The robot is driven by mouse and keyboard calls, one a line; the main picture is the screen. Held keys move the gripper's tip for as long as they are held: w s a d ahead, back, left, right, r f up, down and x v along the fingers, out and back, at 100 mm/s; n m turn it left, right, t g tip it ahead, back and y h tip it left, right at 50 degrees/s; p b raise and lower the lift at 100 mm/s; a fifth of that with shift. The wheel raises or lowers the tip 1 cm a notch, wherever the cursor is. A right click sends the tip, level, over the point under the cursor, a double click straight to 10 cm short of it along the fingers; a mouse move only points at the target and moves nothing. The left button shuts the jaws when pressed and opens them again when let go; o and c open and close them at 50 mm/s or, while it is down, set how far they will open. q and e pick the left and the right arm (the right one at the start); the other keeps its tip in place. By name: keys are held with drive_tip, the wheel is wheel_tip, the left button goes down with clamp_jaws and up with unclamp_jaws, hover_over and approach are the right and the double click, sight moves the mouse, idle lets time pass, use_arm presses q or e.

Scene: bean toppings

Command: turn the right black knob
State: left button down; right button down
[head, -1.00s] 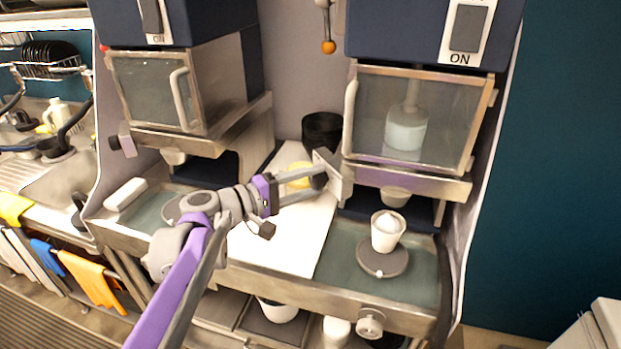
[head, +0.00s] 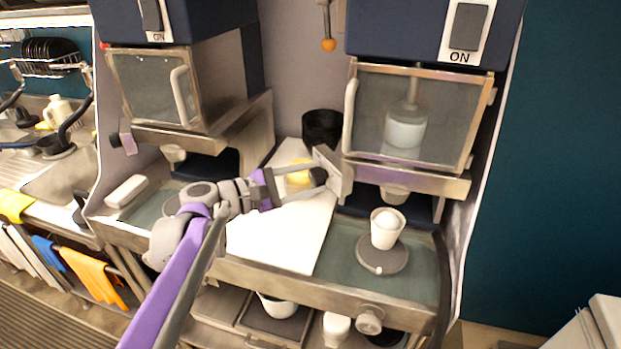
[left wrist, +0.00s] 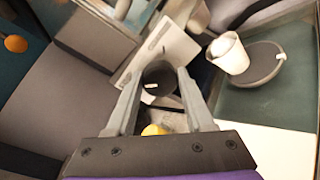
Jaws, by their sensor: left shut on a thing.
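The right black knob (head: 318,176) sits on a metal plate (head: 336,174) at the left side of the right machine. My left gripper (head: 321,175) reaches it from the left, and its fingers are closed around it. In the left wrist view the knob (left wrist: 158,79) is a dark round piece with a small white mark, between the two fingertips (left wrist: 158,82). The fingers partly hide the knob in the head view. My right gripper is in neither view.
A white cup (head: 387,228) stands on a round grey base (head: 382,260) under the right machine. A black container (head: 322,128) stands behind the gripper. A white board (head: 275,240) lies between the machines. The left machine has its own black knob (head: 115,140).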

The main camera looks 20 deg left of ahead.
use_arm(q)
drive_tip(key=shift+r, duration=0.1)
idle(0.3)
drive_tip(key=shift+c, duration=1.4)
unclamp_jaws()
drive_tip(key=v, duration=1)
drive_tip(key=shift+s+a+b, duration=0.25)
drive_tip(key=shift+a+b, duration=0.1)
drive_tip(key=shift+b, duration=0.1)
